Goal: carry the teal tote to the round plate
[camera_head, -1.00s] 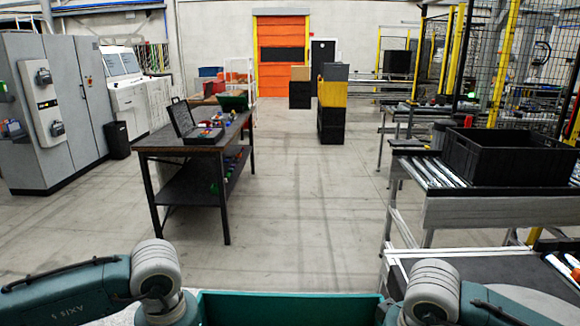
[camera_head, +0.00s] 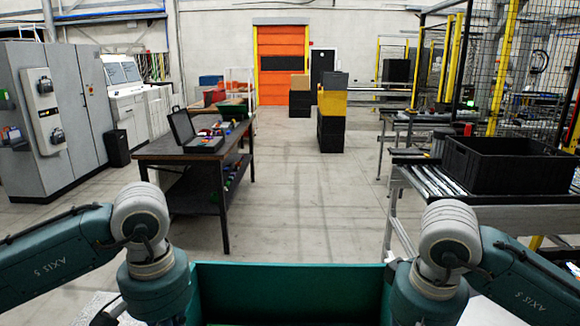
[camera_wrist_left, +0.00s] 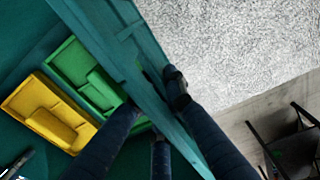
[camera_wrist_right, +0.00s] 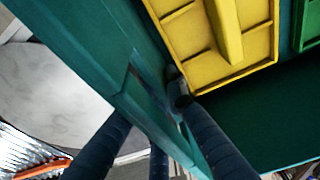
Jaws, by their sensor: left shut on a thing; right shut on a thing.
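The teal tote (camera_head: 290,280) shows at the bottom middle of the head view, held between my two arms. In the left wrist view, my left gripper (camera_wrist_left: 152,92) is shut on the tote's wall, with fingers on both sides of it. In the right wrist view, my right gripper (camera_wrist_right: 150,103) is shut on the tote's opposite wall. Inside the tote lie a yellow part (camera_wrist_left: 52,112) and a green part (camera_wrist_left: 85,75). A pale, round-edged surface (camera_wrist_right: 50,95), perhaps the round plate, shows outside the tote in the right wrist view. The tote's underside is hidden.
A dark workbench (camera_head: 185,150) with an open case stands ahead left. A conveyor (camera_head: 425,180) carrying a black crate (camera_head: 510,163) stands at the right. The floor (camera_head: 300,200) between them is clear. A pale speckled surface (camera_wrist_left: 240,45) lies beside the tote.

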